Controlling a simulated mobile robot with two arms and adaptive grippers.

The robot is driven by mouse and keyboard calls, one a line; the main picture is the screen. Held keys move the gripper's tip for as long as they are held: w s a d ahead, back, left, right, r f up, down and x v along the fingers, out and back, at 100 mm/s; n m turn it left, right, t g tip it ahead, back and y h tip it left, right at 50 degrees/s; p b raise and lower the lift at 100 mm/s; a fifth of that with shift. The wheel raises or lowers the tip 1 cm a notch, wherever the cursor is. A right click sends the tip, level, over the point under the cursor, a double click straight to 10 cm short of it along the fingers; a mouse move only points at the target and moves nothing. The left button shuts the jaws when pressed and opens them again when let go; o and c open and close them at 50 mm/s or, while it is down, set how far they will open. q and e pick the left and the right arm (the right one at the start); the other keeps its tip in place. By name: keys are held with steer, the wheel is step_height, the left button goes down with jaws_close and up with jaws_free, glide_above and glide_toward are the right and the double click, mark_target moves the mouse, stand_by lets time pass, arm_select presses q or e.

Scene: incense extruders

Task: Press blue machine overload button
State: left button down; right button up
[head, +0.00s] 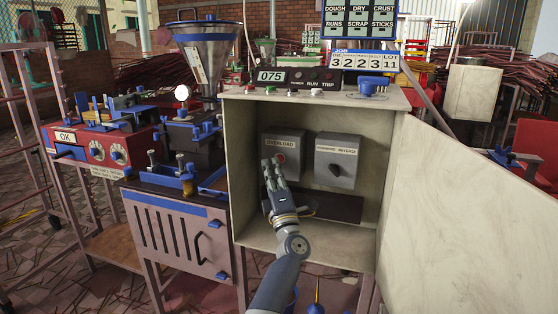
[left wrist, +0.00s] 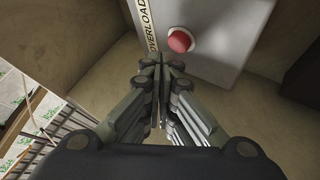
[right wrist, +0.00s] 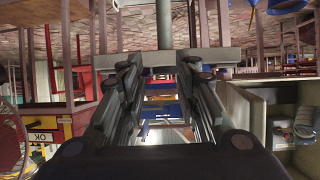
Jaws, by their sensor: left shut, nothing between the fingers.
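The overload box (head: 284,150) is a grey box labelled "OVERLOAD" on the back wall inside the open cabinet. Its red round button (head: 281,158) shows just right of my left fingertips, and it stands out clearly in the left wrist view (left wrist: 180,40). My left gripper (head: 269,165) is shut and empty inside the cabinet, in front of the box. In the left wrist view its fingertips (left wrist: 160,62) lie below and left of the button; a small gap shows in the picture. My right gripper (right wrist: 160,70) is open and empty in the right wrist view, away from the cabinet.
A second grey box (head: 337,160) with a black knob sits right of the overload box. The cabinet door (head: 475,205) stands open at right. A blue-trimmed machine with a hopper (head: 207,50) stands at left. The cabinet top holds a "075" display (head: 271,76).

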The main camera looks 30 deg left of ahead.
stand_by(0.8)
arm_select(q)
steer(key=shift+w+a+b, duration=0.1)
steer(key=shift+w+b, duration=0.25)
steer(key=shift+w, duration=0.05)
arm_select(e)
steer(key=r, duration=0.1)
steer(key=w+r+t, duration=0.1)
steer(key=r, duration=0.1)
steer(key=shift+w+a+t+y, duration=0.3)
steer(key=shift+w+a, duration=0.1)
steer(key=shift+s+f, duration=0.1)
steer(key=shift+f, duration=0.05)
arm_select(q)
steer(key=shift+w+a+b, duration=0.1)
steer(key=shift+w+b, duration=0.3)
steer(key=shift+w, duration=0.1)
arm_select(e)
steer(key=shift+w+a+r+t+y, duration=0.2)
steer(key=shift+r+t, duration=0.2)
steer(key=shift+r, duration=0.25)
steer(key=shift+w+a+r+t+y, duration=0.1)
steer(key=shift+w+r+t, duration=0.25)
steer(key=shift+r, duration=0.35)
steer(key=shift+w+a+r+t+y, duration=0.1)
steer(key=shift+a+r+t, duration=0.05)
steer(key=shift+r+t, duration=0.4)
stand_by(1.3)
